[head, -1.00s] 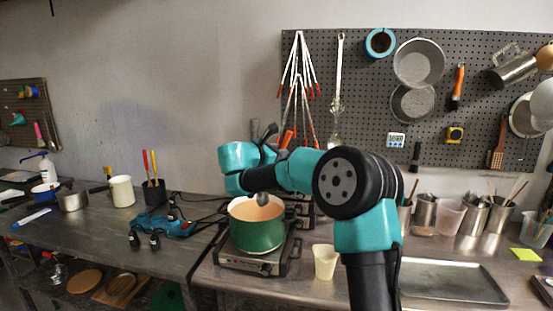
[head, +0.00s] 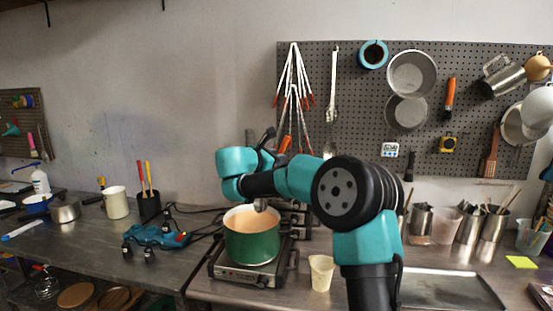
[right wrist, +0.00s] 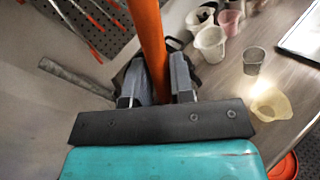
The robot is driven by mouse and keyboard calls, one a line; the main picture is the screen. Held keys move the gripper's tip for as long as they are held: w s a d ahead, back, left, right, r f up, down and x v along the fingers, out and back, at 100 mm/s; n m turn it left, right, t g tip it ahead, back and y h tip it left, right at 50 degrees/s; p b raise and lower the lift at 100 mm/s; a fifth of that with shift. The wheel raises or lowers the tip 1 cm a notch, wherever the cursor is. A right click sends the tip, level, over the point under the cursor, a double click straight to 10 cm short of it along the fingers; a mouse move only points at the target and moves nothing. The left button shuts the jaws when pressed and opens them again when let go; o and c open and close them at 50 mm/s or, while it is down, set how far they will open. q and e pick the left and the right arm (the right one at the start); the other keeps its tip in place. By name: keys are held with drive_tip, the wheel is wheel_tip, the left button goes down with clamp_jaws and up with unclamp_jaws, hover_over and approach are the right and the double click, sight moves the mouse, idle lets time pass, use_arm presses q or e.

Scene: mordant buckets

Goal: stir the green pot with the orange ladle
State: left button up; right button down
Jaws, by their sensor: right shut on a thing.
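The green pot (head: 252,246) stands on a small stove, with pale orange contents showing inside its rim. My right gripper (head: 264,142) is above the pot, partly hidden by my own wrist. In the right wrist view, my right gripper (right wrist: 160,75) is shut on the orange handle of the ladle (right wrist: 146,25). A bit of orange handle (head: 286,143) shows behind my arm in the head view. A grey metal part (head: 261,204) hangs at the pot's opening, likely the ladle's lower end; its depth in the contents cannot be told. My left gripper is not in view.
The stove (head: 238,274) has a second burner behind the pot. A cream beaker (head: 321,273) stands right of it. A metal tray (head: 440,288) lies farther right, with metal cups and clear jugs behind. A teal device with black plugs (head: 158,235) lies on the left table.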

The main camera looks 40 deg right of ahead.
wheel_tip(320, 180, up, 11)
idle(1.2)
idle(0.3)
